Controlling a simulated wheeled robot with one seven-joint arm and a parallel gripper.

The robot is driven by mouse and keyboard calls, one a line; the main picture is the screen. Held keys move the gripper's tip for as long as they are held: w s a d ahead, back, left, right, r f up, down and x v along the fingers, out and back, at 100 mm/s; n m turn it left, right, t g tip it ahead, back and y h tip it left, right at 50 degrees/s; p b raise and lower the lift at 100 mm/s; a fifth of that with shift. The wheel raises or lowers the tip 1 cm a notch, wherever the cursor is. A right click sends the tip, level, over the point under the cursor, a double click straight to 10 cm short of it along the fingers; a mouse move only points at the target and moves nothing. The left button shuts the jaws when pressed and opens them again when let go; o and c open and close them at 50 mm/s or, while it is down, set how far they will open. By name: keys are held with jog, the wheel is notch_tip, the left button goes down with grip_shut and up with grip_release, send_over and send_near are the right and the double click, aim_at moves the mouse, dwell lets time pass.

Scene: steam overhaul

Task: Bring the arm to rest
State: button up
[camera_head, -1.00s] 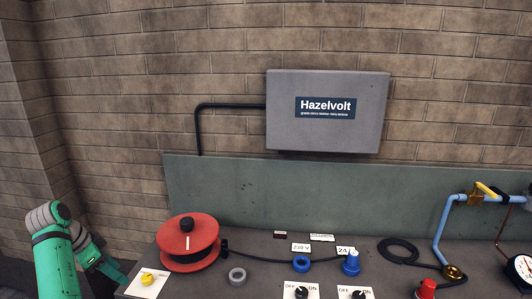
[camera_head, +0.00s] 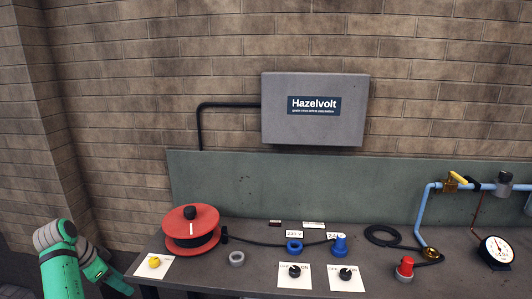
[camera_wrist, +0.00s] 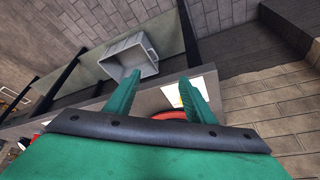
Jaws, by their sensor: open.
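My green arm shows at the lower left of the head view, bent, beside the left end of the bench (camera_head: 214,280). In the wrist view my gripper (camera_wrist: 160,92) has its two green fingers spread apart, with nothing held between them. Beyond the fingers are a white card (camera_wrist: 205,80) and part of the red reel (camera_wrist: 172,115). The head view shows the fingers only partly, so their distance from the bench edge is hard to tell.
The red cable reel (camera_head: 176,243) and yellow knob (camera_head: 154,262) sit at the bench's left end. Black switches (camera_head: 294,270), a blue plug (camera_head: 339,246), blue pipework (camera_head: 421,205) and a gauge (camera_head: 497,249) lie rightward. A grey bin (camera_wrist: 128,60) shows in the wrist view.

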jog(key=w+d+f+n+t, duration=0.1)
jog(key=w+d+f, duration=0.1)
jog(key=d+f, duration=0.7)
jog(key=w+d+f+n+t, duration=0.1)
jog(key=d+f, duration=0.5)
jog(key=f, duration=0.8)
jog(key=s+d+f+n+t+y, duration=0.1)
jog(key=s+d+f+n, duration=0.1)
jog(key=s+d+f, duration=0.5)
jog(key=s+d+f+n+t+y, duration=0.15)
jog(key=s+d+f, duration=0.25)
jog(key=d+f, duration=0.45)
jog(key=s+d+r+n+t, duration=0.1)
jog(key=s+d+r, duration=0.1)
jog(key=s+d, duration=0.35)
jog(key=s+d+r+t+y, duration=0.1)
jog(key=s+d+r, duration=0.1)
jog(key=s, duration=0.7)
jog(key=s+d+r+n+t, duration=0.15)
jog(key=s+d, duration=0.25)
jog(key=s, duration=0.4)
jog(key=s+d+r+t, duration=0.1)
jog(key=s+r, duration=0.7)
jog(key=r, duration=0.2)
jog(key=s+d+r+t, duration=0.2)
jog(key=s+r, duration=0.5)
jog(key=r, duration=0.4)
jog(key=shift+s+d+m+t+h, duration=0.2)
jog(key=shift+s+m+t+h, duration=0.15)
jog(key=shift+h, duration=0.1)
